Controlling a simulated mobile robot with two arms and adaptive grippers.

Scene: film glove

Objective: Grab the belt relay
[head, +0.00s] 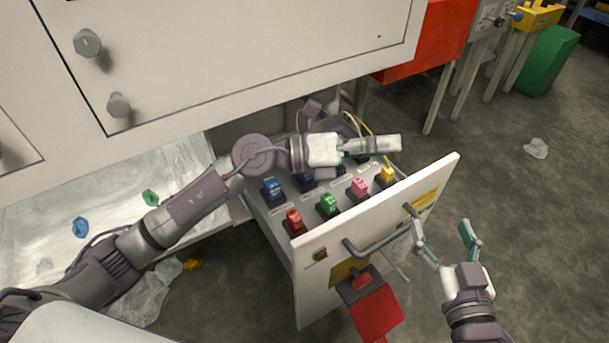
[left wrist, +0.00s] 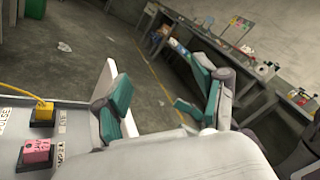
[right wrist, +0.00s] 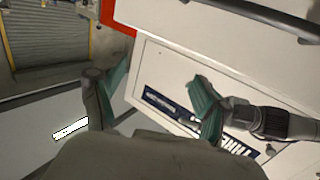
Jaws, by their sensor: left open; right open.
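Several coloured relays sit in the open drawer in the head view: red (head: 294,222), green (head: 328,205), pink (head: 360,189), yellow (head: 387,174) and blue (head: 271,190), with another blue one (head: 304,179) behind. The labels are too small to tell which is the belt relay. My left gripper (head: 392,144) is open above the drawer's back right part, hiding some relays. The pink relay (left wrist: 36,153) and yellow relay (left wrist: 42,114) show left of its fingers (left wrist: 160,105) in the left wrist view. My right gripper (head: 443,238) is open and empty, right of the drawer front.
The drawer front (head: 375,225) has a bar handle (head: 385,238). The white cabinet (head: 230,50) overhangs the drawer's back. A yellow cable (head: 365,130) runs to the yellow relay. Floor at right is mostly clear.

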